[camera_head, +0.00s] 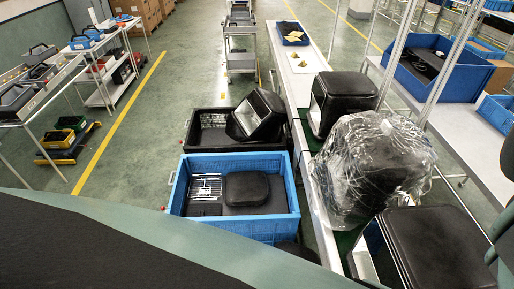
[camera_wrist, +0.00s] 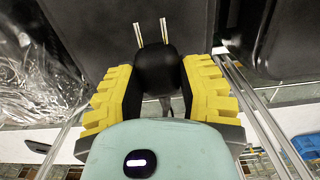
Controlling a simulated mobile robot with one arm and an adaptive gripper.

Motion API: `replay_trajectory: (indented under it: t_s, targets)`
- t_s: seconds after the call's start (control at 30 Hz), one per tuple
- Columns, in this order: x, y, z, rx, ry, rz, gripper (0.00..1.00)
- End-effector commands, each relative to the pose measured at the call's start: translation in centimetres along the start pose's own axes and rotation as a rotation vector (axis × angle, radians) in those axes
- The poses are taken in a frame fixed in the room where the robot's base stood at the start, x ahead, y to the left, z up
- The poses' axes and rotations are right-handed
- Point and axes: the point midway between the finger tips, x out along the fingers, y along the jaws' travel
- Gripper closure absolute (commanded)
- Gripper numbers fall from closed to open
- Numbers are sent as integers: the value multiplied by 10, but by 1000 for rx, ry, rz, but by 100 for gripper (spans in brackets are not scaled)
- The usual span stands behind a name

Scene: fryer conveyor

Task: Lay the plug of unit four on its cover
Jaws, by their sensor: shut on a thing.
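My gripper (camera_wrist: 158,85) is shut on a black plug (camera_wrist: 157,68) in the wrist view, its yellow ridged pads on either side. The plug's two metal pins point up in the picture, and a bit of cord hangs below it. Behind the plug is a broad dark surface (camera_wrist: 100,28), apparently a unit's cover; I cannot tell whether the plug touches it. In the head view a black unit with a smooth cover (camera_head: 440,245) stands at the lower right. No number shows, so I cannot tell which unit is four. My gripper is not clearly visible in the head view.
A plastic-wrapped unit (camera_head: 372,165) stands beside the lower-right one; its wrap (camera_wrist: 45,65) is left in the wrist view. Another black unit (camera_head: 345,92) stands farther along the line. A blue crate (camera_head: 236,227) and a black crate (camera_head: 207,132) stand left. Metal posts (camera_head: 395,60) rise at the right.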

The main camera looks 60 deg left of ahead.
Motion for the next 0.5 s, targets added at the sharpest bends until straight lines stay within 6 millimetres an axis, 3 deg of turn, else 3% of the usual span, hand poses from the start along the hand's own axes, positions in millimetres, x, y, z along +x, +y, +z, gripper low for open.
replay_trajectory:
  t_s: [0.5]
  targets:
    - [54,1,0,2,-2,0,90]
